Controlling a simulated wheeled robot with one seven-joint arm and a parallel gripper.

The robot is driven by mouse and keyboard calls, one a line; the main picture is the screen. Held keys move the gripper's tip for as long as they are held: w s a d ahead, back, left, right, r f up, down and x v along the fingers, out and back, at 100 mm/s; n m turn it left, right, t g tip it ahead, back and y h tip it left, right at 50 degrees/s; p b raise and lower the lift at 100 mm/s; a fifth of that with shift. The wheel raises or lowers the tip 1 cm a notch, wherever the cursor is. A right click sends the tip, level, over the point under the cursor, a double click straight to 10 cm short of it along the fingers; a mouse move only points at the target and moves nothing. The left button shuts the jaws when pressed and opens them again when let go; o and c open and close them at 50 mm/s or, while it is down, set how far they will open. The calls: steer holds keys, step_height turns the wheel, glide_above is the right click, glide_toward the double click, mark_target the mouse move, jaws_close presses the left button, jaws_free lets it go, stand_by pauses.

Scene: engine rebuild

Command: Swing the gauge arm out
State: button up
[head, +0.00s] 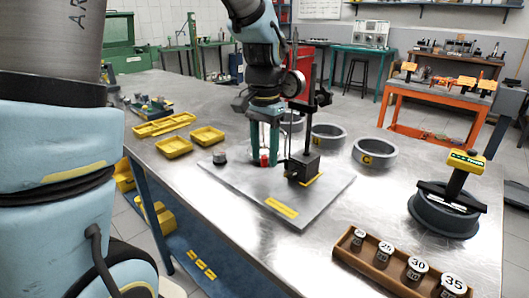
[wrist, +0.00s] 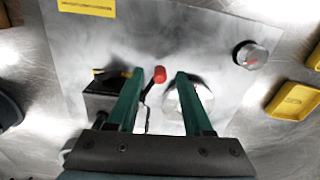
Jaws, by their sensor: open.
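The gauge stand (head: 303,168) has a black block base and a dark upright post on a grey plate (head: 318,207). A round dial gauge (head: 293,83) sits high beside the post. A red-tipped handle (head: 264,160) shows low near the stand, and its red end also shows in the wrist view (wrist: 159,74). My gripper (head: 265,158) points down over the plate, open. In the wrist view my gripper (wrist: 159,73) has its green fingers apart, with the red end between the tips. Contact cannot be told. A round pale disc (wrist: 185,100) is partly hidden by the right finger.
A dark knob (head: 219,158) stands on the plate's left. Yellow trays (head: 174,147) lie farther left. Grey rings (head: 373,152) stand behind and right. A yellow-topped measuring tool (head: 465,162) rests on a dark ring at right. A wooden rack (head: 370,267) of numbered cylinders is at the front edge.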

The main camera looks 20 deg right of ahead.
mark_target(265, 156)
step_height(265, 156, up, 11)
steer(key=shift+f+b, duration=0.2)
steer(key=shift+b, duration=0.2)
